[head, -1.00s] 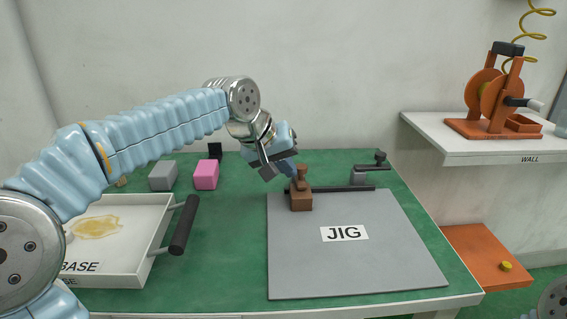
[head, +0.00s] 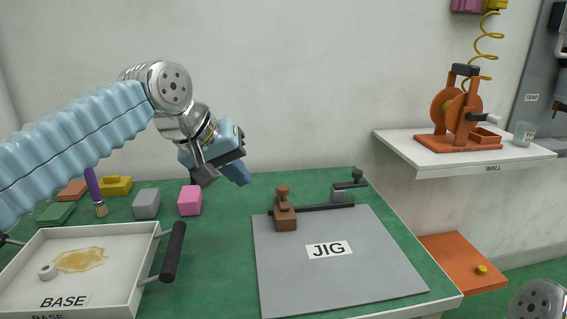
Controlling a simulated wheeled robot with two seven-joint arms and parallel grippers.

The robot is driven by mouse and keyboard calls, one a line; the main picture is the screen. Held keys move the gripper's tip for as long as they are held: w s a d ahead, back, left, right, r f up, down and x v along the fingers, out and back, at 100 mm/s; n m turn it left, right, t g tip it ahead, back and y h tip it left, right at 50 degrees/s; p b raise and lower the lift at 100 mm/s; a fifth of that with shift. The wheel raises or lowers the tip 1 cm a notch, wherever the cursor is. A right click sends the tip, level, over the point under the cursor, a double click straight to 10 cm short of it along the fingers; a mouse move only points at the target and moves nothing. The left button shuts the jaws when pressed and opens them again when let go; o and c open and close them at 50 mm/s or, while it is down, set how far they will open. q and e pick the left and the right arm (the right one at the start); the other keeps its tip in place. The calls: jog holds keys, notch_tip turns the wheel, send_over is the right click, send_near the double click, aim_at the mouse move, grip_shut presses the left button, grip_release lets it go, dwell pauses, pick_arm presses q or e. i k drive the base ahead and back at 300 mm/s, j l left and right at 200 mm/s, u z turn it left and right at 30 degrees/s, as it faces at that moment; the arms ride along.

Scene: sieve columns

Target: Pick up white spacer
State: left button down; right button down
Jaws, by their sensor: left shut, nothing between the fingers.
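A small round white piece with a dark hole, which looks like the white spacer (head: 47,271), lies in the white tray marked BASE (head: 110,296) at the lower left. It sits beside a yellowish spill (head: 81,259). My left gripper (head: 221,179) is shut and empty, raised above the back of the green table, right of the tray and well apart from the spacer. My right gripper is out of view.
A grey JIG plate (head: 335,275) with a brown block (head: 284,212) and a clamp (head: 345,190) covers the table's right. Grey (head: 146,204) and pink (head: 190,200) blocks stand behind the tray. The tray's dark handle (head: 173,252) sticks out to the right. Green table between tray and plate is clear.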

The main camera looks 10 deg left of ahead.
aim_at(47, 271)
jog(key=k+l, duration=0.3)
jog(key=k, duration=0.15)
jog(key=k+l, duration=0.3)
jog(key=k, duration=0.15)
